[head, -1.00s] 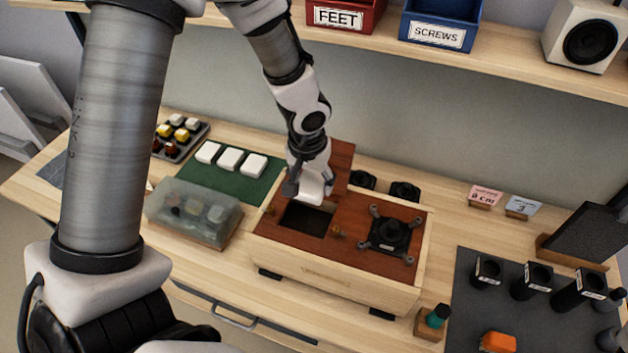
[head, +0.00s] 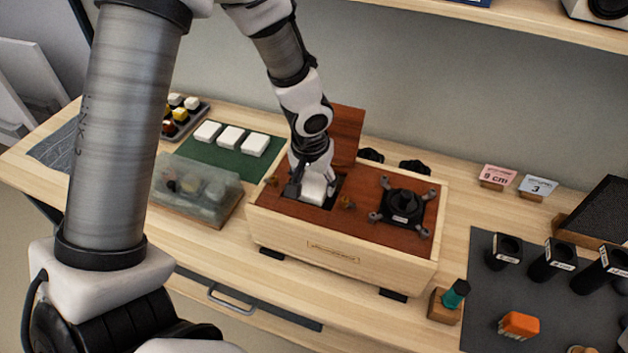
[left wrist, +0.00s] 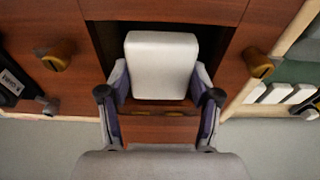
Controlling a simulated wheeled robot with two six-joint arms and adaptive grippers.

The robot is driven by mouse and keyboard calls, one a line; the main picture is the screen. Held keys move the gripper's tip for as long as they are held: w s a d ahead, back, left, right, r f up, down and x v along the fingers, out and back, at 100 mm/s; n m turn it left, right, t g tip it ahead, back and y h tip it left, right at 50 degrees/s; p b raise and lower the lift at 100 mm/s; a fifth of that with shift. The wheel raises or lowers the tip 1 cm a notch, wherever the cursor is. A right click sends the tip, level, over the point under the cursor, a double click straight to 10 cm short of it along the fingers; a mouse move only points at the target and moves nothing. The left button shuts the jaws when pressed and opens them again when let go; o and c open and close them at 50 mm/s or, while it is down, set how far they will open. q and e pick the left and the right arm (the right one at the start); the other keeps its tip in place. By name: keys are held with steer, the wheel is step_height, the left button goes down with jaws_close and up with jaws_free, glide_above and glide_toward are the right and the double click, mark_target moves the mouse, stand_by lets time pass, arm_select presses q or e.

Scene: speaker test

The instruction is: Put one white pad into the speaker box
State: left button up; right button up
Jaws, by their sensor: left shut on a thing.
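My left gripper (head: 314,184) is shut on a white pad (head: 313,190) at the opening in the top of the speaker box (head: 330,250). In the left wrist view the pad (left wrist: 162,66) sits between the two fingers, in front of the dark opening (left wrist: 107,40). How deep the pad is cannot be told. The box is pale wood with a red-brown top and a raised red-brown lid (head: 347,135) behind the opening. Several more white pads (head: 230,136) lie on a green mat (head: 190,156). My right gripper is not clearly in view.
A black driver in a clamp frame (head: 403,207) sits on the right of the box top. Brass-coloured knobs (head: 346,202) flank the opening. A clear lidded case (head: 197,190) stands left of the box. Black cups (head: 503,251) stand on a dark mat at right.

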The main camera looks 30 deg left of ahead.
arm_select(q)
steer(key=shift+w+f, duration=0.2)
steer(key=shift+f, duration=0.25)
steer(key=shift+r, duration=0.1)
arm_select(e)
steer(key=shift+w+f, duration=0.1)
steer(key=shift+f, duration=0.3)
arm_select(q)
steer(key=shift+s, duration=0.1)
steer(key=o, duration=0.6)
steer(key=shift+r, duration=0.1)
steer(key=shift+o, duration=1)
step_height(320, 180, up, 12)
steer(key=s, duration=0.1)
steer(key=shift+s+d, duration=0.25)
steer(key=shift+s, duration=0.1)
steer(key=shift+s+f, duration=0.1)
steer(key=shift+f, duration=0.1)
